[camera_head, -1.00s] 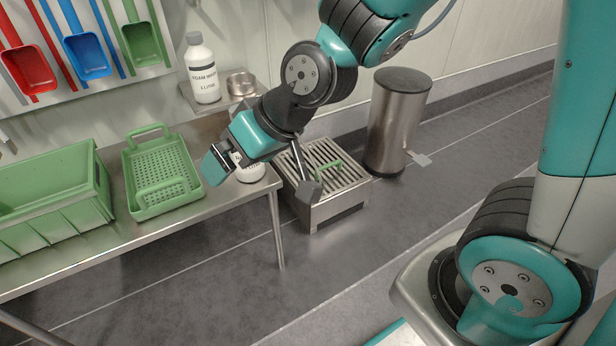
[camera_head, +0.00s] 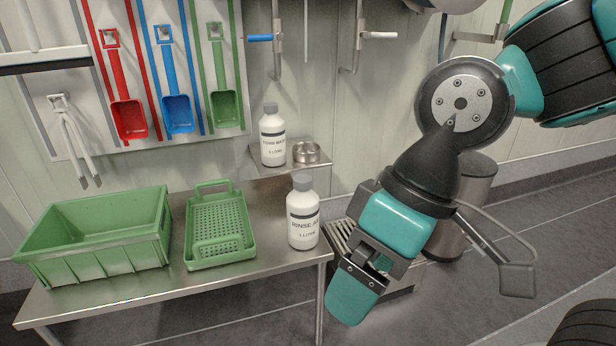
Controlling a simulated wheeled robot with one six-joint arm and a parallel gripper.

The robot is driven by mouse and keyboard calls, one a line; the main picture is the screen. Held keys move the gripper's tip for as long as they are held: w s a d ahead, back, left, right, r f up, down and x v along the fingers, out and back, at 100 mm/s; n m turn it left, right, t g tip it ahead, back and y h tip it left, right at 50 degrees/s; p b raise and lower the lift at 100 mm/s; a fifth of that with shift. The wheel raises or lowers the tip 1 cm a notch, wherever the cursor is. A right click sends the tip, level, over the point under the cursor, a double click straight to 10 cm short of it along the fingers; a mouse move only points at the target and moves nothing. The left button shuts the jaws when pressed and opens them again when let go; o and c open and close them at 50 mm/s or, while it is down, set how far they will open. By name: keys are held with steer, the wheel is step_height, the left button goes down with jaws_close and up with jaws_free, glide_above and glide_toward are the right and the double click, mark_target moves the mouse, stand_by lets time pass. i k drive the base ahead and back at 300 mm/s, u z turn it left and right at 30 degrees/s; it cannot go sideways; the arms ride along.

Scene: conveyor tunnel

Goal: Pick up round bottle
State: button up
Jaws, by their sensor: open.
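Two white round bottles with grey caps are in view. The rinse bottle (camera_head: 303,216) stands upright at the right end of the steel table, its label facing me. The foam bottle (camera_head: 272,138) stands upright on a small wall shelf behind and to the left of it. My gripper (camera_head: 352,292) points down to the right of the rinse bottle, past the table's right end, apart from it. It is open and I see nothing between its fingers, though the near finger hides part of the gap.
A green crate (camera_head: 97,262) and a green perforated basket (camera_head: 221,262) stand on the steel table (camera_head: 160,283) left of the rinse bottle. A metal ring-shaped dish (camera_head: 306,153) is on the shelf (camera_head: 264,167). A steel bin (camera_head: 478,180) and a floor grate stand behind my arm.

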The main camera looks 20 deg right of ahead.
mark_target(271, 126)
steer(key=z, duration=0.45)
steer(key=k, duration=0.55)
steer(key=z, duration=0.95)
steer(key=i, duration=1.55)
steer(key=u, duration=1.45)
steer(key=i, duration=0.6)
steer(key=u, duration=0.3)
